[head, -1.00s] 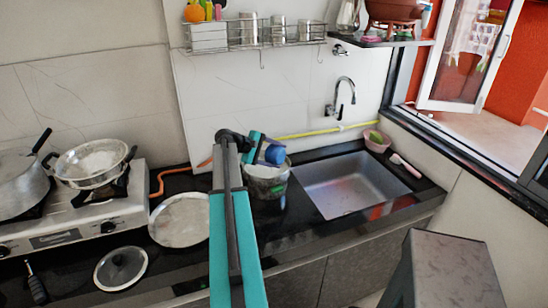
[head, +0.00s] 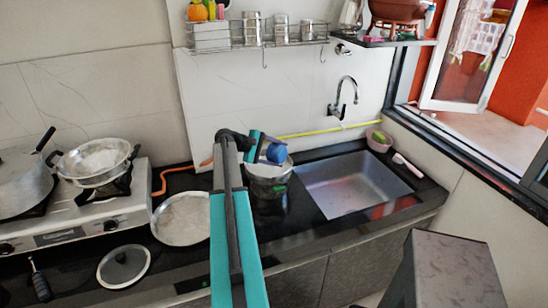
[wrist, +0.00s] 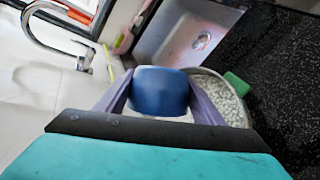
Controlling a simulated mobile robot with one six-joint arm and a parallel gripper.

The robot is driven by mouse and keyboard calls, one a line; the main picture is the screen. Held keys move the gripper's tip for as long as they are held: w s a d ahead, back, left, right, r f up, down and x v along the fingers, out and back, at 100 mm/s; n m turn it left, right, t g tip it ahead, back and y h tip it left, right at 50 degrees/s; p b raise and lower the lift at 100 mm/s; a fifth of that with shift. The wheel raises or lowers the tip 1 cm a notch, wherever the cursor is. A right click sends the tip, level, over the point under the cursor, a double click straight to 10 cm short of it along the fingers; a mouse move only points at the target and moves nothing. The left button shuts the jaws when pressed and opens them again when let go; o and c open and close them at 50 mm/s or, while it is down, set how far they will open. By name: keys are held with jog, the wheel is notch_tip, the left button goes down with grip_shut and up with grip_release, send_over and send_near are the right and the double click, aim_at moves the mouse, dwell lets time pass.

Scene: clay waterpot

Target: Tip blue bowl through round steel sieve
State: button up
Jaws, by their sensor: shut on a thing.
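My gripper (head: 262,148) is shut on the blue bowl (head: 276,153). In the wrist view the bowl (wrist: 160,92) sits between the two grey fingers; its inside and contents are hidden. The bowl is above a round container (head: 268,171) on the black counter, left of the sink. In the wrist view this container (wrist: 222,88) shows a pale rim, a speckled inside and a green patch at its edge; the bowl and a finger hide part of it. A round steel vessel with a pale inside (head: 92,160) sits on the stove; I cannot tell which vessel is the sieve.
The sink (head: 352,184) lies right of the container, with a tap (head: 343,98) behind it. A round steel plate (head: 182,218) and a lid (head: 123,266) lie to the left. A pot (head: 22,182) stands on the stove. A pinkish bowl (head: 379,139) stands behind the sink.

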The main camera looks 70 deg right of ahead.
aim_at(275, 147)
jog(key=shift+w+d+r+n+g, duration=0.1)
jog(key=shift+w+n+g, duration=0.15)
jog(key=shift+n+g, duration=0.05)
jog(key=shift+w+r+g+p, duration=0.1)
jog(key=shift+w+g+p, duration=0.05)
jog(key=shift+g+p, duration=0.2)
dwell(0.5)
jog(key=shift+w+n+g, duration=0.1)
jog(key=shift+n+g, duration=0.15)
jog(key=shift+n, duration=0.15)
jog(key=shift+r, duration=0.1)
jog(key=shift+s+r+m+t, duration=0.25)
jog(key=shift+r+t, duration=0.15)
jog(key=shift+r, duration=0.25)
jog(key=shift+s+r+m+t, duration=0.15)
jog(key=shift+r+m+t, duration=0.1)
jog(key=shift+r+t, duration=0.25)
jog(key=shift+r, duration=0.1)
jog(key=shift+s+a+f+m+t+b, duration=0.2)
jog(key=shift+s+a+m+t+b, duration=0.1)
jog(key=shift+m+b, duration=0.15)
jog(key=shift+s+d+t, duration=0.1)
jog(key=shift+s+t, duration=0.05)
jog(key=shift+t, duration=0.25)
